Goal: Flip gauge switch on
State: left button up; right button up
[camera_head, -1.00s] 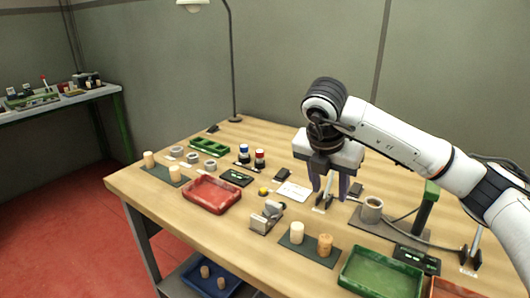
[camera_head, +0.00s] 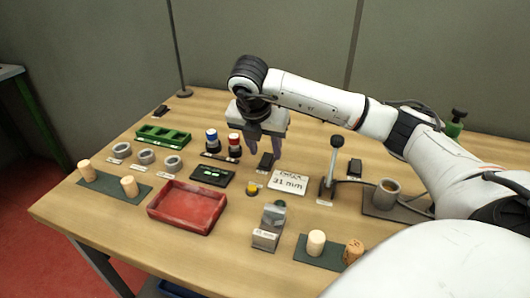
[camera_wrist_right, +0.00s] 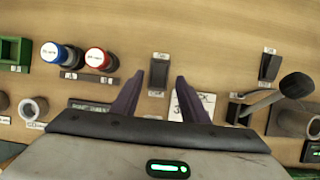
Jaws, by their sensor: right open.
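A small black rocker switch (camera_head: 266,162) stands on the wooden table behind the white "31 mm" card. It also shows in the right wrist view (camera_wrist_right: 159,70), straight ahead between my fingertips. My right gripper (camera_head: 264,150) is open and empty, pointing down above this switch, its fingers either side of it in the picture; I cannot see contact. A black gauge box with a green display (camera_head: 212,174) lies to the left. Another black switch (camera_head: 354,168) stands right of the lever. Switch labels are too small to read. My left gripper is not in view.
Blue-topped (camera_head: 212,140) and red-topped (camera_head: 235,145) stamps stand left of my gripper. A black-knobbed lever (camera_head: 333,165) stands to the right. A red tray (camera_head: 165,207), a card (camera_head: 289,183) and a yellow button (camera_head: 252,188) lie in front.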

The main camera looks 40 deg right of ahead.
aim_at(268, 157)
jog(key=shift+x, duration=1)
jog(key=shift+w+d+f, duration=0.1)
jog(key=shift+f, duration=0.15)
grip_shut()
jog(key=shift+w+d+r+g+y+p, duration=0.1)
jog(key=shift+d+g+y+p, duration=0.2)
jog(key=shift+y+p, duration=0.25)
jog(key=shift+w+d+r+g+y+p, duration=0.15)
jog(key=shift+g+y+p, duration=0.15)
jog(key=shift+y, duration=0.35)
jog(key=shift+w+d+f+g+y+p, duration=0.1)
jog(key=shift+g+y+p, duration=0.1)
jog(key=shift+y+p, duration=0.15)
jog(key=shift+d+f+g+y+p, duration=0.15)
jog(key=shift+g+y+p, duration=0.1)
jog(key=shift+y, duration=0.2)
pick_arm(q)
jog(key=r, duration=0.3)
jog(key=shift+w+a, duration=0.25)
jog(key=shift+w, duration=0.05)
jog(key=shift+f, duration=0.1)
